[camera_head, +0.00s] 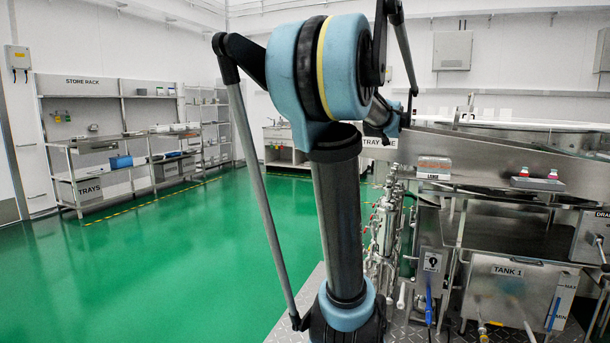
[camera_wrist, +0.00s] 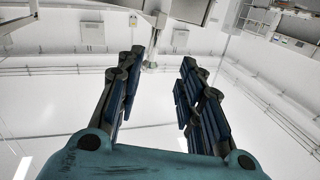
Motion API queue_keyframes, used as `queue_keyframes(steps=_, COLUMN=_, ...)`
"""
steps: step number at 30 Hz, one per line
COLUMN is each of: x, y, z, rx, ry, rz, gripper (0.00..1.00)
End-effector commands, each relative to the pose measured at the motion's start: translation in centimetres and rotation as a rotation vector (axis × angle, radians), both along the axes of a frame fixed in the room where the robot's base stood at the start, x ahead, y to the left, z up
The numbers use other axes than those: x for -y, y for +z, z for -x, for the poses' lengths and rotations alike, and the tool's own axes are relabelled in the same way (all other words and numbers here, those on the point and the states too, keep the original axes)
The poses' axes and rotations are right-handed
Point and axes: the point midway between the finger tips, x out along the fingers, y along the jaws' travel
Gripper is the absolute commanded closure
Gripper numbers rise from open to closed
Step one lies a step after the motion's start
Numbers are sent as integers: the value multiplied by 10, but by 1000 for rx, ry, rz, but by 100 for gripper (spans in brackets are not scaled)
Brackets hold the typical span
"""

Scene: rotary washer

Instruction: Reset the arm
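My arm rises through the middle of the head view, with blue joint covers and dark links. It bends over at the top and hides part of the machine behind it. My gripper (camera_wrist: 160,100) shows in the wrist view with its two dark blue padded fingers spread apart and nothing between them. Behind the fingers, the wrist view shows white wall and ceiling, with metal equipment along its upper edge. The fingers cannot be made out clearly in the head view.
The steel washer with TANK 1 (camera_head: 507,271) stands close on the right. A small red-topped pair of items rests on a tray (camera_head: 537,185) there. The green floor (camera_head: 170,270) between is clear.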

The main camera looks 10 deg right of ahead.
Motion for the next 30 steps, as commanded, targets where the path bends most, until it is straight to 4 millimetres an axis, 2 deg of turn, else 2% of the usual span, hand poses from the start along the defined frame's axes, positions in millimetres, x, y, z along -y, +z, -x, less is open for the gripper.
queue_keyframes(steps=2, x=-13, y=-5, z=0, rx=-8, ry=30, rz=-2, gripper=66)
queue_keyframes(steps=5, x=-49, y=-19, z=2, rx=-35, ry=107, rz=-7, gripper=66)
queue_keyframes(steps=8, x=-100, y=-44, z=9, rx=-88, ry=221, rz=-18, gripper=66)
queue_keyframes(steps=12, x=-171, y=-90, z=31, rx=-199, ry=377, rz=-44, gripper=66)
queue_keyframes(steps=14, x=-198, y=-112, z=44, rx=-256, ry=436, rz=-56, gripper=66)
queue_keyframes(steps=18, x=-253, y=-167, z=82, rx=-410, ry=547, rz=-84, gripper=66)
queue_keyframes(steps=21, x=-283, y=-210, z=115, rx=-536, ry=604, rz=-103, gripper=66)
queue_keyframes(steps=25, x=-311, y=-267, z=165, rx=-716, ry=642, rz=-122, gripper=66)
queue_keyframes(steps=30, x=-324, y=-341, z=237, rx=-967, ry=621, rz=-132, gripper=66)
